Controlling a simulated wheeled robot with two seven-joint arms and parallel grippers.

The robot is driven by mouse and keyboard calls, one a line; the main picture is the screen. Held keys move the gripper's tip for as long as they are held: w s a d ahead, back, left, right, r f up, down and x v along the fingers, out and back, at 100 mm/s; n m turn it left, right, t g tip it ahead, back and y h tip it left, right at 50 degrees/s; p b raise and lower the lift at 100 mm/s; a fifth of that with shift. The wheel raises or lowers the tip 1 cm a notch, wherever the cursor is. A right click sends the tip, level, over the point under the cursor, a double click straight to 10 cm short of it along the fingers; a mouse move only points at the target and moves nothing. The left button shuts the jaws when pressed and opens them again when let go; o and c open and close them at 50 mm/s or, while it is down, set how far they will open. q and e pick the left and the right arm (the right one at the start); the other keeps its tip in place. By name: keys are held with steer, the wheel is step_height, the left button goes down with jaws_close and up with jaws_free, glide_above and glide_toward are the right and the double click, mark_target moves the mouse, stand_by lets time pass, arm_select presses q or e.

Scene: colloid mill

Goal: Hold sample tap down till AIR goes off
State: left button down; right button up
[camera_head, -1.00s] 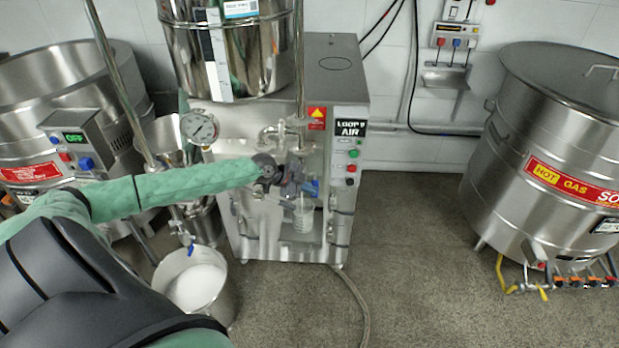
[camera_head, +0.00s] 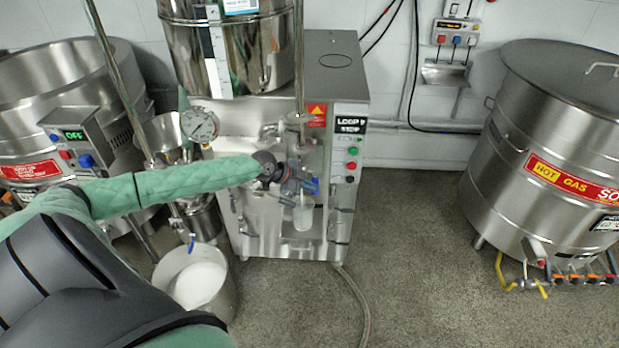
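The colloid mill (camera_head: 333,90) stands at the centre, a steel cabinet with a hopper above. Its small display (camera_head: 351,125) reads "LOOP" something and "STOP"; the word AIR does not show. My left arm in its green sleeve reaches in from the left. My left gripper (camera_head: 291,183) is at the front of the mill, at the blue sample tap (camera_head: 313,186). The gripper is small and partly hides the tap, so I cannot tell whether its fingers are open or shut. A clear cup (camera_head: 303,214) with whitish content stands below the tap. My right gripper is not in view.
A bucket of white liquid (camera_head: 196,287) stands on the floor at lower left. A steel vessel (camera_head: 60,85) with an OFF display is at left. A large hot tank (camera_head: 550,140) with yellow-handled valves is at right. The floor between mill and tank is clear.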

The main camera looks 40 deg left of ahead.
arm_select(q)
steer(key=shift+r, duration=0.15)
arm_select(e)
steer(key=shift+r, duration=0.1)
arm_select(q)
steer(key=shift+r, duration=0.65)
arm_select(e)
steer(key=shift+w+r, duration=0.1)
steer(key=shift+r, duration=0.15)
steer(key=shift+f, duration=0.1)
